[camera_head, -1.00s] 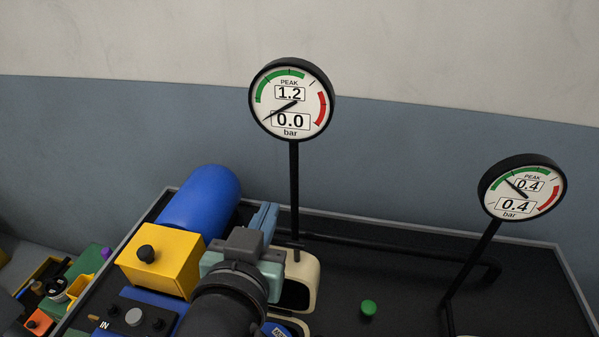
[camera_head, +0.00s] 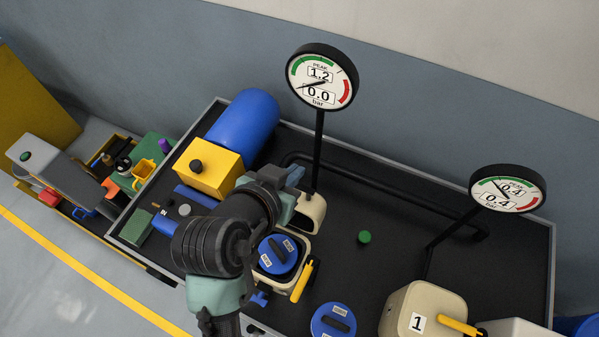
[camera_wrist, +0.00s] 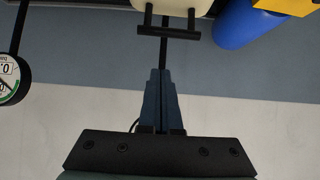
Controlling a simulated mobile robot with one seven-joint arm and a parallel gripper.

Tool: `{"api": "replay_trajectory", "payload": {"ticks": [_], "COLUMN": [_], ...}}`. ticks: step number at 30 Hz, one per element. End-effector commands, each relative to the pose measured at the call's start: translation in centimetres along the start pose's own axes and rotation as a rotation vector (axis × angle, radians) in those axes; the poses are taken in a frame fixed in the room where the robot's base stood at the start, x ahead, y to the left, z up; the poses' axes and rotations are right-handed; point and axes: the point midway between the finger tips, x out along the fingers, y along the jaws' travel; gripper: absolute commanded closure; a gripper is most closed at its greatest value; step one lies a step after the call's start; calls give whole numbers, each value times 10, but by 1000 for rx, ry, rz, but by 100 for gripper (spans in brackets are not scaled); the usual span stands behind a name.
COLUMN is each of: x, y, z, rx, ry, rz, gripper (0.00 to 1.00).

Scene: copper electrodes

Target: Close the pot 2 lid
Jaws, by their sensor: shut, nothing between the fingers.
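The cream pot (camera_head: 276,284) on the black bench holds a blue round disc (camera_head: 278,254) with white labels. Its cream lid (camera_head: 310,213) stands raised at the pot's back; no number shows on it. A cream part with a dark bar handle shows at the top of the wrist view (camera_wrist: 178,6); it looks like this lid. My gripper (camera_head: 296,176) is behind the raised lid, close to the left gauge's post. In the wrist view its blue-grey fingers (camera_wrist: 163,72) are together and empty, apart in the picture from the dark bar. My arm partly hides the pot.
Another cream pot (camera_head: 424,304), marked 1, is closed, with a yellow handle. A second blue disc (camera_head: 333,321) lies at the front. The left gauge (camera_head: 321,77), right gauge (camera_head: 507,189), yellow box (camera_head: 208,169) and blue cylinder (camera_head: 243,122) stand around.

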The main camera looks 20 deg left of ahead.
Motion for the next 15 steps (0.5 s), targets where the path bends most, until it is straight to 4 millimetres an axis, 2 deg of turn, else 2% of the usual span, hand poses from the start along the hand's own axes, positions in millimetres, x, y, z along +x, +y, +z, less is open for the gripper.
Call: {"api": "replay_trajectory", "payload": {"ticks": [12,15], "x": [73,62], "y": [1,0], "z": [-2,10], "rx": [-1,1], "ry": [0,-4], "rz": [3,-2], "gripper": [100,100]}}
